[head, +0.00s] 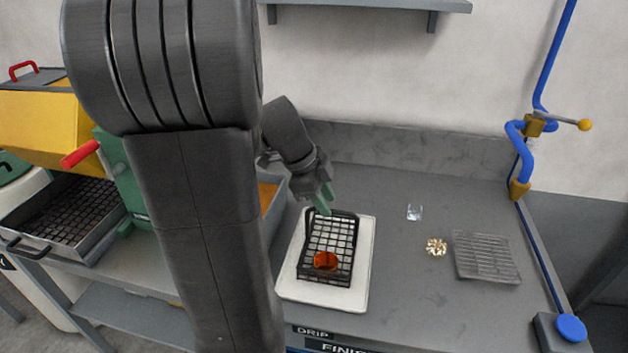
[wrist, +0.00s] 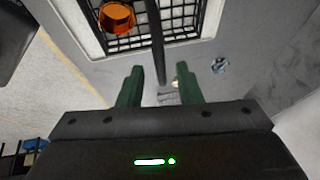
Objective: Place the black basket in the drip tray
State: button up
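The black wire basket (head: 340,244) sits in the white drip tray (head: 320,296), inside its rim as far as I can see. A copper-orange coil (head: 326,261) lies in the basket. My gripper (head: 322,203) is just above the basket's back end. In the wrist view, the green fingers of my gripper (wrist: 159,82) stand apart, with a dark bar of the basket (wrist: 152,28) reaching toward the gap between them. The bar is thinner than the gap and no finger visibly presses on it. The tray (wrist: 208,18) and the coil (wrist: 117,17) also show there.
Right of the tray lie a clear glassy piece (head: 414,212), a gold-coloured piece (head: 436,247) and a flat grey rack (head: 485,257). Blue pipe (head: 524,160) runs up at the far right. A grey pan with black mesh (head: 70,215) stands at the left. Bench between is clear.

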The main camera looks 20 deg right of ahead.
jog(key=v, duration=0.7)
jog(key=shift+r, duration=0.2)
jog(key=shift+a, duration=0.1)
jog(key=x, duration=1.2)
jog(key=shift+f, duration=0.3)
jog(key=shift+r, duration=1.95)
